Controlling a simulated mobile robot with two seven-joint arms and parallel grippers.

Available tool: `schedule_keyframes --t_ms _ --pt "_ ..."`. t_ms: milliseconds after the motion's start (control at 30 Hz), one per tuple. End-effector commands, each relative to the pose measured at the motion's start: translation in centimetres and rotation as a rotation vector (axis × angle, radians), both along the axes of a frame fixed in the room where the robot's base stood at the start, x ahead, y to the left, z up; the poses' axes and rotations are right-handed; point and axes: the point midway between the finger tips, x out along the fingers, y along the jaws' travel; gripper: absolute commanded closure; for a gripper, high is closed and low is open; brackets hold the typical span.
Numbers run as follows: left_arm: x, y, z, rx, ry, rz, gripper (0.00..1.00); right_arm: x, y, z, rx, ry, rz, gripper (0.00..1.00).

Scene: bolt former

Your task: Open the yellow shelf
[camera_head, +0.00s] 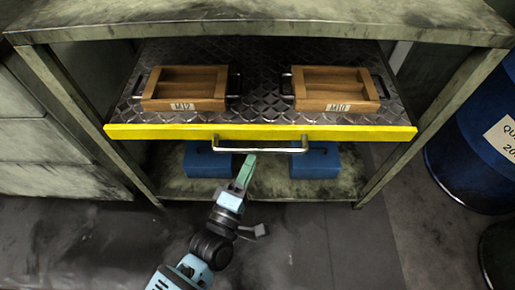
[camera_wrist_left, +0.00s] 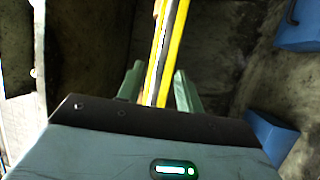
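The shelf has a yellow front edge (camera_head: 170,132) and a dark diamond-plate surface (camera_head: 262,85), and spans between the cabinet's front legs. How far it is slid out is hard to tell. A metal bar handle (camera_head: 270,150) is fixed below the yellow edge. My left gripper (camera_head: 247,165) is at the handle's left part, just below the shelf front. In the left wrist view, the fingers of my left gripper (camera_wrist_left: 158,85) stand apart, with the yellow edge (camera_wrist_left: 174,40) and a grey bar running between them. Contact with the handle cannot be made out. My right gripper is out of view.
Two wooden boxes labelled M12 (camera_head: 183,105) and M10 (camera_head: 338,107) stand on the shelf. Two blue boxes (camera_head: 205,162) (camera_head: 316,163) sit on the level below. A blue barrel (camera_head: 480,150) stands at right. The floor in front is clear.

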Motion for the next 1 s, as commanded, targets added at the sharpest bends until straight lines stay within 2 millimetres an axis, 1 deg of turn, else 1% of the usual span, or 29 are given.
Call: schedule_keyframes --t_ms 33,100,200,333,500,733,767,1000 --pt "0.8 -0.3 0.1 -0.001 -0.002 0.001 0.64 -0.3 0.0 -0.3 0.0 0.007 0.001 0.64" --pt "1.8 -0.7 0.3 -0.001 -0.002 0.002 0.64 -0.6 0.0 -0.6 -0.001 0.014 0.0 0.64" --pt "3.1 -1.3 0.5 0.0 0.0 0.001 0.64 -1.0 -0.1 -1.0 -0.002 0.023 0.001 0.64" --pt "4.3 -1.8 0.7 0.002 -0.001 0.001 0.64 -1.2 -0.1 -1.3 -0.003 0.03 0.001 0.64" --pt "4.9 -2.1 0.9 0.002 0.001 0.0 0.64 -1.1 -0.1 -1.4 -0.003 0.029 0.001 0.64" --pt "5.0 -2.1 0.9 0.003 0.001 0.0 0.64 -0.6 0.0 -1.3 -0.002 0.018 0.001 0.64" --pt "5.0 -2.1 0.9 0.003 0.001 0.0 0.67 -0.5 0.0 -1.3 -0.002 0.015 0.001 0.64" --pt "4.9 -2.1 0.9 0.003 0.001 0.0 0.98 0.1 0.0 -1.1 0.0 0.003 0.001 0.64"
